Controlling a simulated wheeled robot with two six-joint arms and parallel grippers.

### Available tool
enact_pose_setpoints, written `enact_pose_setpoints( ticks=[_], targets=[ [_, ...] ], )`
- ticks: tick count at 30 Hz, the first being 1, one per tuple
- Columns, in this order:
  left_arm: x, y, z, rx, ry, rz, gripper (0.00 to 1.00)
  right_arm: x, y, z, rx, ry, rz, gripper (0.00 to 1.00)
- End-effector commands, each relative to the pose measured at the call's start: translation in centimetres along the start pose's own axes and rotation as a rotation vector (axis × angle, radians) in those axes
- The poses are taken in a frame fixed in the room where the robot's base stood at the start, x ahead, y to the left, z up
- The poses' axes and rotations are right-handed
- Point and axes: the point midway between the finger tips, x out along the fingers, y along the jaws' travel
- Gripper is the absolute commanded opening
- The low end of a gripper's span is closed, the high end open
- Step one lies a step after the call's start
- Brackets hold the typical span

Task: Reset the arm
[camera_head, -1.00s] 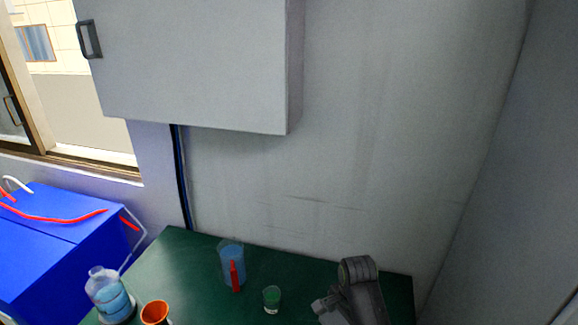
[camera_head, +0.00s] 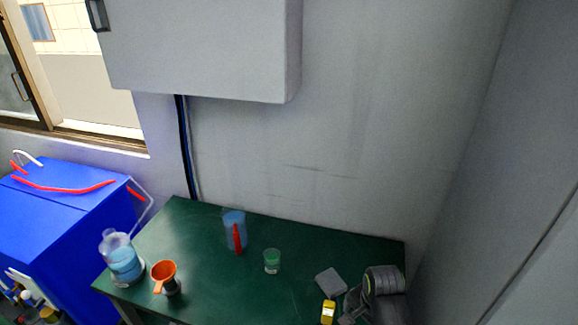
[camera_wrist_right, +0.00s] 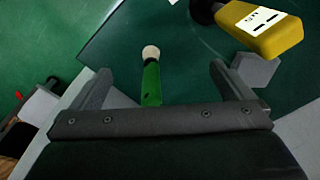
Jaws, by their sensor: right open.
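My right arm (camera_head: 384,284) is at the front right of the green table (camera_head: 205,275) in the head view, bent and dark grey. In the right wrist view my right gripper (camera_wrist_right: 160,78) is open. A green rod-like thing with a pale round tip (camera_wrist_right: 151,80) shows between its fingers; I cannot tell how far beyond them it is. A yellow thing with a white label (camera_wrist_right: 262,30) and a grey block (camera_wrist_right: 255,70) lie past the right finger. My left gripper is not in view.
A blue beaker with a red stick (camera_head: 234,229), a small green-topped glass (camera_head: 272,261), an orange cup (camera_head: 164,272) and a blue-liquid flask (camera_head: 123,259) stand on the table. A blue box (camera_head: 60,220) is at left. A wall cabinet (camera_head: 200,45) hangs above.

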Motion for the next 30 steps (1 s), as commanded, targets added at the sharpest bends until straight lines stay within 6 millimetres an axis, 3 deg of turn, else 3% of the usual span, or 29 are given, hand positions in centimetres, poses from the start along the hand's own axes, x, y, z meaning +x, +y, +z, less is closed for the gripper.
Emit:
enact_pose_setpoints(
  ticks=[8,12,15,21,30],
  targets=[
    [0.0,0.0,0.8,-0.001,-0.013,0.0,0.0,0.7,8.5,0.4,-0.197,0.074,-0.028,1.0],
    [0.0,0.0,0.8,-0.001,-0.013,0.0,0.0,-0.2,14.4,1.3,-0.366,0.14,-0.031,1.0],
    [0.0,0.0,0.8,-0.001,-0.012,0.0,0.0,-1.4,17.7,2.1,-0.483,0.186,-0.025,1.0],
    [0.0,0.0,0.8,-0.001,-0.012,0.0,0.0,-3.8,21.9,3.5,-0.656,0.247,-0.009,1.0],
    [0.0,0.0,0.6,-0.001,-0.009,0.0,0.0,-7.1,25.8,5.3,-0.851,0.31,0.021,1.0]
  ],
)
